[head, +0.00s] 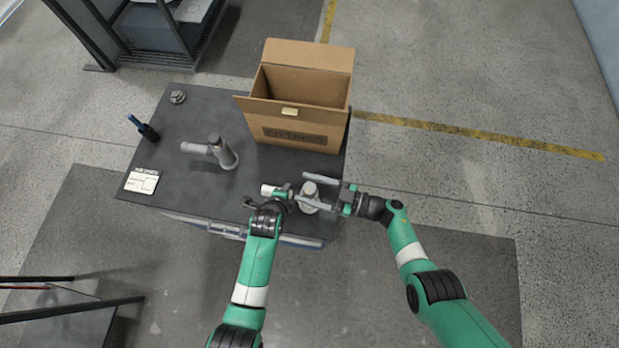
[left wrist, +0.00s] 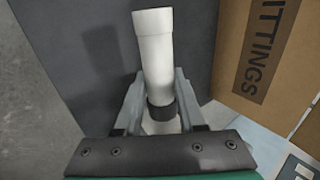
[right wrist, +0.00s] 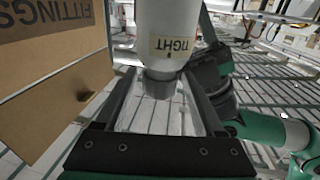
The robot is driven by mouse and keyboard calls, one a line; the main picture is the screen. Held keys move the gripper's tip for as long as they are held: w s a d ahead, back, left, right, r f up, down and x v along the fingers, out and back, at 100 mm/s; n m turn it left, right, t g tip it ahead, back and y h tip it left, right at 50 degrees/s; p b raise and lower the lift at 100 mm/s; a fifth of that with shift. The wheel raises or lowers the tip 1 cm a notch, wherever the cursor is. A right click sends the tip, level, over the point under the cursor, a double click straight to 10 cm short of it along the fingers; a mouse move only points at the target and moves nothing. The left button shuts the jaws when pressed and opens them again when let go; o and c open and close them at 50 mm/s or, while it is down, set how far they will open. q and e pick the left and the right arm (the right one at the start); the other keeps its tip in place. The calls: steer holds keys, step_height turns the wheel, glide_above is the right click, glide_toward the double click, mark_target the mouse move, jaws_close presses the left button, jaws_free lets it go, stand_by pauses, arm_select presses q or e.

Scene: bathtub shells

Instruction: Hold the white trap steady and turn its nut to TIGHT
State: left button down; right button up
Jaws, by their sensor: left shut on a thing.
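The white trap (head: 309,189) is held above the front right part of the dark table, between my two grippers. My left gripper (head: 287,193) is shut on it. In the left wrist view the white tube (left wrist: 155,58) stands up between the fingers, with a dark band (left wrist: 161,110) low on it. My right gripper (head: 328,190) is open, its fingers on either side of the trap. In the right wrist view a white cylindrical part (right wrist: 167,25) carries an upside-down TIGHT label (right wrist: 172,46), with a gap to the fingers. I cannot tell the nut's exact turn.
An open cardboard box (head: 305,128) stands at the table's back right. A blue-and-black tool (head: 146,130), a white card (head: 142,181) and a small grey part (head: 178,97) lie to the left.

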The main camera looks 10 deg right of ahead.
steer(key=shift+a+f+t, duration=0.1)
steer(key=shift+t, duration=0.2)
steer(key=shift+s+m+t+h, duration=0.1)
steer(key=shift+m+t+h, duration=0.4)
steer(key=shift+m, duration=0.1)
steer(key=m+t+h, duration=0.2)
steer(key=t+h, duration=0.1)
steer(key=shift+a+m, duration=0.1)
steer(key=shift+m, duration=0.3)
steer(key=shift+s+d+m+t+h, duration=0.3)
steer(key=shift+m+t+h, duration=0.1)
steer(key=shift+t+h, duration=0.1)
steer(key=v, duration=1.1)
steer(key=w+r+n+t+y, duration=0.1)
steer(key=w+r, duration=0.3)
steer(key=r, duration=0.6)
steer(key=w+r+n+t+y, duration=0.1)
steer(key=w+r+n+y, duration=0.2)
steer(key=r, duration=0.7)
steer(key=w+a+r+n+t+y, duration=0.1)
steer(key=w+r, duration=0.3)
steer(key=r, duration=0.6)
steer(key=shift+w+n+y, duration=0.4)
steer(key=shift+n+y, duration=0.3)
steer(key=shift+n, duration=0.1)
steer(key=shift+a, duration=0.1)
